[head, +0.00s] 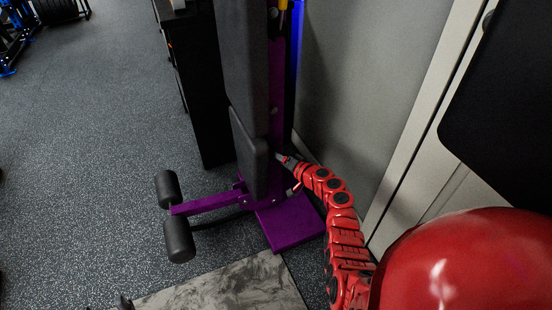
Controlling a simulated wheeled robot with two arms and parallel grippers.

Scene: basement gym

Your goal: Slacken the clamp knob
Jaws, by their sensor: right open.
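A purple-framed bench machine (288,222) with black pads stands against the grey wall. My red right arm comes up from the lower right. Its dark right gripper (281,157) is at the machine's upright, beside the right edge of the lower black pad (249,150). The gripper is open, small in view and partly hidden by the pad. I cannot make out the clamp knob for certain; it may be hidden behind the pad or the gripper. A small pale and reddish part (294,189) shows on the frame just below the gripper.
Foam rollers (179,241) stick out low on the left of the machine. A black cabinet (201,90) stands close behind it. The grey wall (365,75) is close on the right. Speckled floor (90,140) is open on the left.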

